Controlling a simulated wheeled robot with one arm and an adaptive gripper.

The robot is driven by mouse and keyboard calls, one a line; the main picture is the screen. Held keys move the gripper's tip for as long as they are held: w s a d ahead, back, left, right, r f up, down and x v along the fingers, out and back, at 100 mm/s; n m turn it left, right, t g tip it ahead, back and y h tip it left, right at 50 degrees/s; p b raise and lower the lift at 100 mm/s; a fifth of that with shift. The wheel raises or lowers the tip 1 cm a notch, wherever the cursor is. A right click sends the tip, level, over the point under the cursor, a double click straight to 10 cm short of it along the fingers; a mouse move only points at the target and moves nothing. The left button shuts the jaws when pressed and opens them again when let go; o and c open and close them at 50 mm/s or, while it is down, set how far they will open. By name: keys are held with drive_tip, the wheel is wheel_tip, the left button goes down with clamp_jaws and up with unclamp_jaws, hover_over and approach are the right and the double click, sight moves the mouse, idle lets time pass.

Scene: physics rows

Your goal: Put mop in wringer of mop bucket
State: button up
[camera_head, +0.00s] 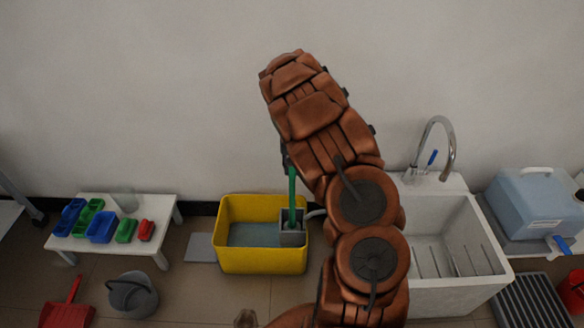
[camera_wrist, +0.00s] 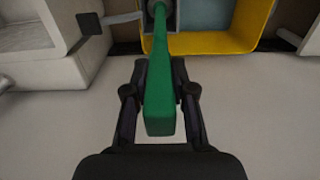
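The mop's green handle (camera_head: 292,195) stands nearly upright over the yellow mop bucket (camera_head: 228,208). Its lower end goes into the grey wringer (camera_head: 289,240) at the bucket's right side. The mop head is hidden. In the wrist view the handle (camera_wrist: 160,100) runs between the fingers of my gripper (camera_wrist: 161,66), which appear to touch it on both sides. The wringer (camera_wrist: 172,12) and the bucket's yellow wall (camera_wrist: 228,44) show at the top of that view. In the head view my arm hides most of the gripper.
A white sink (camera_head: 440,245) with a tap (camera_head: 447,140) stands right of the bucket. A low white table (camera_head: 140,215) with several coloured bins is at left. A grey pail (camera_head: 132,295) and red dustpan (camera_head: 68,312) are on the floor. A blue container (camera_head: 540,205) is at far right.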

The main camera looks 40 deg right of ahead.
drive_tip(key=o, duration=0.5)
drive_tip(key=shift+c, duration=0.2)
wheel_tip(320, 180, up, 11)
drive_tip(key=shift+f+p, duration=0.1)
drive_tip(key=shift+p, duration=0.95)
drive_tip(key=shift+r, duration=0.7)
drive_tip(key=shift+s+a+r, duration=0.15)
drive_tip(key=s+a+r+n+g, duration=0.15)
drive_tip(key=s+a+r, duration=0.25)
drive_tip(key=s+a, duration=0.75)
drive_tip(key=s+a+r+n+g, duration=0.1)
drive_tip(key=s+a+r+n, duration=0.25)
drive_tip(key=s+a, duration=0.85)
drive_tip(key=s+a+n, duration=0.2)
drive_tip(key=s, duration=1)
drive_tip(key=shift+s+a+f+n+g, duration=0.15)
drive_tip(key=shift+a+f+n+g, duration=0.15)
drive_tip(key=shift+a+g, duration=0.15)
